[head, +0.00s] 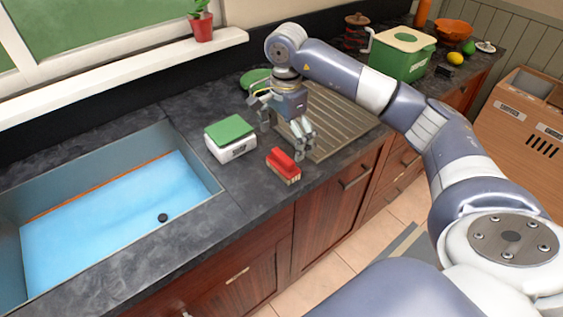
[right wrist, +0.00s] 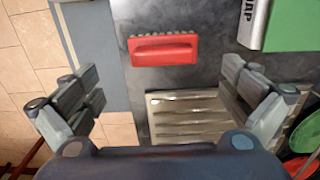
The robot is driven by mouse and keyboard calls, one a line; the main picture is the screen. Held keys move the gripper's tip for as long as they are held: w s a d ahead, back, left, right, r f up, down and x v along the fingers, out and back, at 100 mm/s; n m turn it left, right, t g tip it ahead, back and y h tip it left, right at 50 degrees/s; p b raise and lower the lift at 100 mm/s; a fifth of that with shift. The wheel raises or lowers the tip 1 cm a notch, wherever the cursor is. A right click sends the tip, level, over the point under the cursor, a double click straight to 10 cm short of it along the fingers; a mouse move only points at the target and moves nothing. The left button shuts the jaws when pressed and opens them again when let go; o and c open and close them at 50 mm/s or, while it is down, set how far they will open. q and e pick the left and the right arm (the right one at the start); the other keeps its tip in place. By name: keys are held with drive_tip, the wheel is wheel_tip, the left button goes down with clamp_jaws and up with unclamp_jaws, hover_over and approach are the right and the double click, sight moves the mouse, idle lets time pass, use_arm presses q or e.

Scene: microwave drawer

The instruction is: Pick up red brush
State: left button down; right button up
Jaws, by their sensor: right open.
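The red brush (head: 284,166) lies on the dark countertop near its front edge, right of the sink. It has a red top and a pale bristle side. My right gripper (head: 286,140) is above the counter, just behind the brush, open and empty. In the right wrist view the red brush (right wrist: 163,49) lies ahead of the open fingers of my right gripper (right wrist: 160,100), not between them. My left gripper is not in view.
A white box with a green sponge-like top (head: 230,138) stands left of the brush. A ribbed drying board (head: 340,120) lies to the right. A blue-bottomed sink (head: 110,215) is at left. A green container (head: 402,54) stands farther back.

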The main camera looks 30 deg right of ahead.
sight(283, 155)
wheel_tip(283, 155, down, 3)
drive_tip(key=shift+f, duration=0.1)
drive_tip(key=f+p, duration=0.3)
drive_tip(key=f, duration=0.1)
drive_tip(key=shift+w+a, duration=0.15)
drive_tip(key=shift+a, duration=0.1)
drive_tip(key=shift+f, duration=0.65)
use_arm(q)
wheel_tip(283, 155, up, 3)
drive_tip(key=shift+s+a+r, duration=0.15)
use_arm(e)
drive_tip(key=c, duration=1)
